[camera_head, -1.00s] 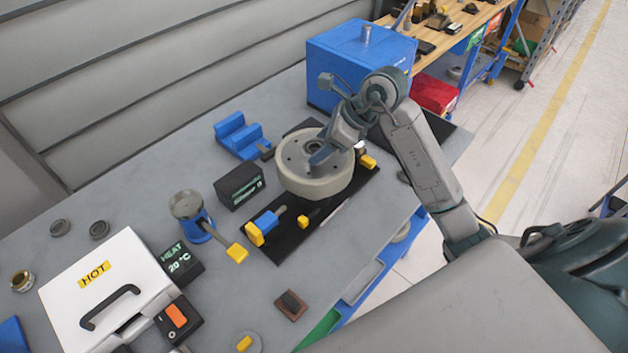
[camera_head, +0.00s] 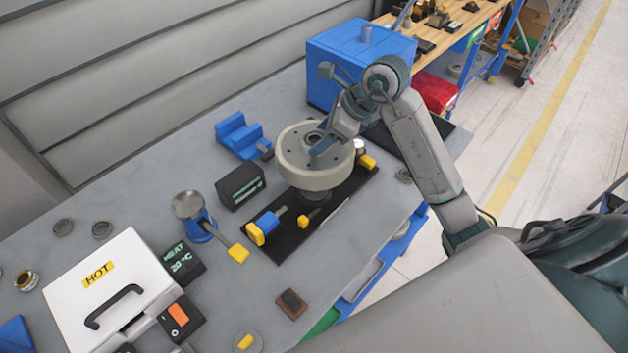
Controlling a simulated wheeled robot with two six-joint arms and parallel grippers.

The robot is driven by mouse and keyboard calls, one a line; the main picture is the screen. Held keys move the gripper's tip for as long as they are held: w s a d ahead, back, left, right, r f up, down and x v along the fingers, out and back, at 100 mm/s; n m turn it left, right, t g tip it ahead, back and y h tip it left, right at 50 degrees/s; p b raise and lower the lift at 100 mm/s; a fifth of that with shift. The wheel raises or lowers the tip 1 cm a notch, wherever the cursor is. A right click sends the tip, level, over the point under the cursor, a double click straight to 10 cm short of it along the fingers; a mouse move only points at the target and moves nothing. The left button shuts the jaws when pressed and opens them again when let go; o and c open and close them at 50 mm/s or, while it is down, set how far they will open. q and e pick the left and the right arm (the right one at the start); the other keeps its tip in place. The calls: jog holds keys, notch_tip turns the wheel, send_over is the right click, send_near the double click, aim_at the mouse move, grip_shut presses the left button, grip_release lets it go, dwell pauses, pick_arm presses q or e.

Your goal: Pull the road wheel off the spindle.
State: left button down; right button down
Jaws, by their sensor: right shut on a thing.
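The road wheel (camera_head: 295,177) is a thick grey disc with a dark hub, in the head view right of centre. It sits raised above the black base plate (camera_head: 285,243). A dark round support (camera_head: 314,198), which looks like the spindle's lower part, shows under it. Whether the spindle is still inside the wheel's bore is hidden. My right gripper (camera_head: 322,146) reaches down onto the wheel near its hub and is shut on it. My left gripper is not in view.
Yellow-ended clamps (camera_head: 262,228) lie on the plate. A white case (camera_head: 70,290) marked HOT is at lower left.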

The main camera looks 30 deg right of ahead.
jog(key=shift+r, duration=0.55)
jog(key=shift+r+p, duration=0.95)
jog(key=shift+r, duration=1)
jog(key=shift+f, duration=0.1)
